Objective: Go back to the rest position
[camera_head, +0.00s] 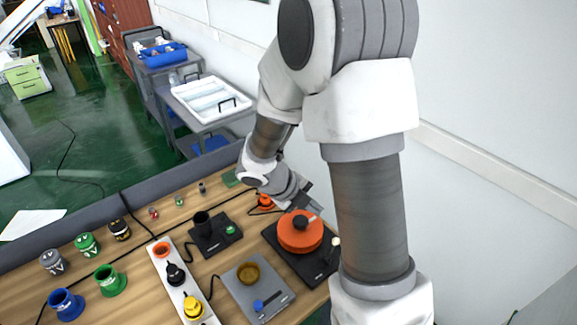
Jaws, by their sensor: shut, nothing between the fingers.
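My arm rises on the right of the head view and bends down to the left over the wooden table (140,237). My gripper (314,204) is at the back right of the table, just above and behind a round orange device (300,232) with a black knob. It is shut and holds nothing. Its fingertips are small and partly lost against the arm and the things behind. Whether it touches anything cannot be told.
A white strip (166,272) holds orange, black and yellow items. A grey scale (244,297) bears an amber dish. Several coloured cups, including a blue one (66,304), stand on the left. A cart with a white tray (211,98) stands behind. A white wall is at right.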

